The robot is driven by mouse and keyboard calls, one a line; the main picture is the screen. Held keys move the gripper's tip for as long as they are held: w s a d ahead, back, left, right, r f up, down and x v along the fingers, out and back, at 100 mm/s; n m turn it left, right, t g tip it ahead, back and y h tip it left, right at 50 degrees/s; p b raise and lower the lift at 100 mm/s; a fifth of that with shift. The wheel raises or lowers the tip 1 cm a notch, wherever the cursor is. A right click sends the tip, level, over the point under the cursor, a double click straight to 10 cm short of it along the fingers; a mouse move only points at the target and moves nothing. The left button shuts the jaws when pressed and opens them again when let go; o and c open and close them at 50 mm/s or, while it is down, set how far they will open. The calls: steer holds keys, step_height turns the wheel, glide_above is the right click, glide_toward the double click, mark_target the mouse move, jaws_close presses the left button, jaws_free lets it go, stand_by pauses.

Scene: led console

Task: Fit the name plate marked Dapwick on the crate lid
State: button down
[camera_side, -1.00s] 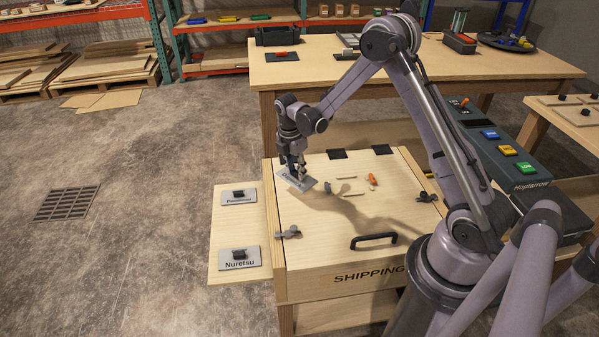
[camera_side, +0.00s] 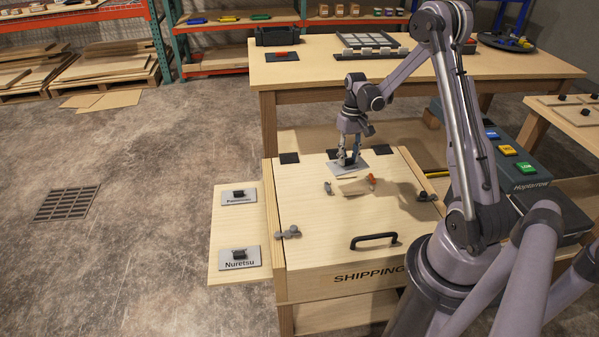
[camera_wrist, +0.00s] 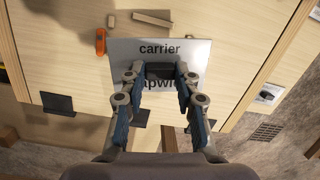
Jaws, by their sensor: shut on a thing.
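The name plate (camera_side: 349,166) is a flat silver-grey plate with a black handle block. In the wrist view the plate (camera_wrist: 125,60) reads "carrier" above a partly covered "apwi…", the rest hidden by my fingers. My gripper (camera_side: 347,158) is shut on its dark block, also in the wrist view (camera_wrist: 159,73). The plate appears held above the back middle of the pale wooden crate lid (camera_side: 312,225); its exact height is unclear. Small wooden strips (camera_wrist: 151,19) and an orange piece (camera_wrist: 101,41) lie on the lid just beyond the plate's "carrier" edge.
A side board (camera_side: 228,223) at left carries two other plates, one marked Nuretsu (camera_side: 239,257). The lid has a black handle (camera_side: 374,240), a grey clamp (camera_side: 288,232) and dark hinges (camera_side: 289,158). A button console (camera_side: 520,172) stands at right.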

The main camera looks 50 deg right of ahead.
mark_target(353, 163)
steer(key=shift+s+d+r+m, duration=0.15)
steer(key=shift+s+d+m, duration=0.35)
steer(key=shift+m, duration=0.5)
steer(key=shift+s+m, duration=0.2)
steer(key=shift+m, duration=0.1)
steer(key=shift+f, duration=3.3)
steer(key=shift+f, duration=1.15)
steer(key=c, duration=0.9)
jaws_free()
steer(key=shift+r, duration=0.1)
steer(key=r, duration=0.4)
steer(key=d+r, duration=0.1)
steer(key=r, duration=0.6)
steer(key=shift+w+d+r, duration=0.2)
steer(key=shift+w+r, duration=0.2)
